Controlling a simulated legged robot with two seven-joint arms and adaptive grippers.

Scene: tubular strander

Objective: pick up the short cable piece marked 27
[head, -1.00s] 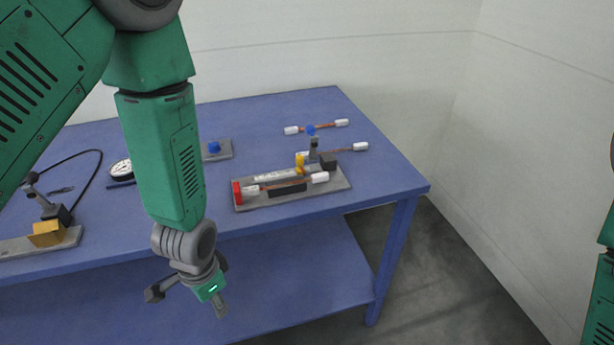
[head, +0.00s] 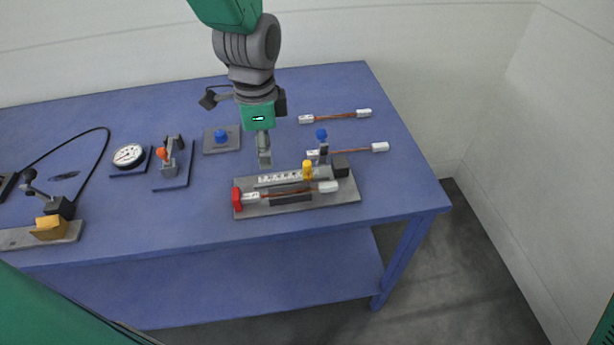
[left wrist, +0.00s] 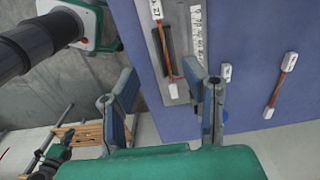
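A short cable piece (head: 290,191) with an orange-brown middle and white ends lies along the grey fixture (head: 347,196). In the left wrist view, a white end (left wrist: 156,10) of this piece shows what looks like 27. My left gripper (head: 264,158) points down above the table, just behind the fixture's left part. In the left wrist view, my left gripper (left wrist: 160,75) has its fingers spread with nothing held, and the cable's far part shows between and beyond them. My right gripper is not in view.
Two similar cable pieces lie behind the fixture, one farther back (head: 336,116) and one nearer (head: 352,150). The fixture carries a yellow part (head: 307,170), a red end block (head: 237,199) and a blue-topped post (head: 322,140). A round gauge (head: 128,155) stands left. The blue table (head: 400,180) is clear at right.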

